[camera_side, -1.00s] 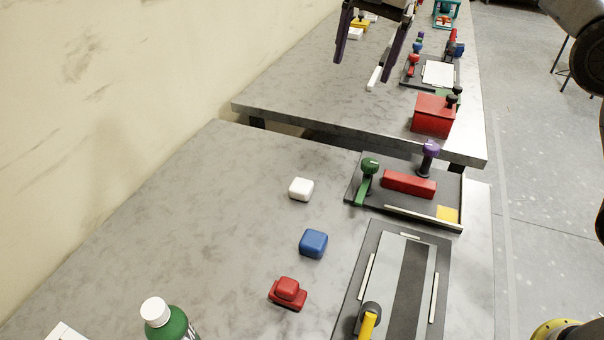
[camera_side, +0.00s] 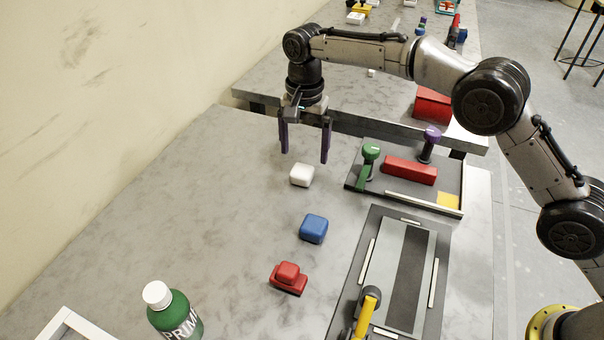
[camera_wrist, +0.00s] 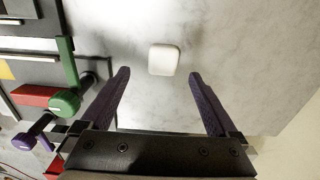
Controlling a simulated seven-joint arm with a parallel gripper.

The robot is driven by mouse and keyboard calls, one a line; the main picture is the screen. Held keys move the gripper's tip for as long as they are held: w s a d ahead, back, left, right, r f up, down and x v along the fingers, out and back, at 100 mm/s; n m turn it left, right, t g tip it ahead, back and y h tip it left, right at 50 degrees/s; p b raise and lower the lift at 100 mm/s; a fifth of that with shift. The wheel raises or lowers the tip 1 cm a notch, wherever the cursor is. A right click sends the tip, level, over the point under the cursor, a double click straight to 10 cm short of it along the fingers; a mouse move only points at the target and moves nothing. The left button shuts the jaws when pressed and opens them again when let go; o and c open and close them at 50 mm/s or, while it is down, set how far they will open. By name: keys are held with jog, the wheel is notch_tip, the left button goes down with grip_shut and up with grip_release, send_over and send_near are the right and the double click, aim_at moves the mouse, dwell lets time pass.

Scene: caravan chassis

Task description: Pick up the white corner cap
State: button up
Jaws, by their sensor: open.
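The white corner cap (camera_side: 302,175) is a small rounded white block lying on the grey marbled table. In the wrist view the white corner cap (camera_wrist: 164,59) lies beyond the fingertips, roughly centred between them. My gripper (camera_side: 304,157) has two purple fingers spread wide and empty. It hangs above and slightly behind the cap in the side view, pointing down. In the wrist view my gripper (camera_wrist: 158,74) shows clear space between its fingers. The cap is apart from both fingers.
A blue block (camera_side: 313,228) and a red stepped block (camera_side: 288,278) lie nearer the camera. A dark fixture (camera_side: 445,201) with a red bar and green and purple knobs stands to the right. A green bottle (camera_side: 177,318) stands at front left.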

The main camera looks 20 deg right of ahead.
aim_at(302, 169)
jog(key=shift+w+a+f, duration=0.1)
jog(key=shift+f, duration=1.6)
jog(key=shift+w+a+f, duration=0.1)
jog(key=shift+f, duration=1.6)
jog(key=shift+c, duration=0.3)
jog(key=shift+r, duration=0.1)
jog(key=c, duration=1.4)
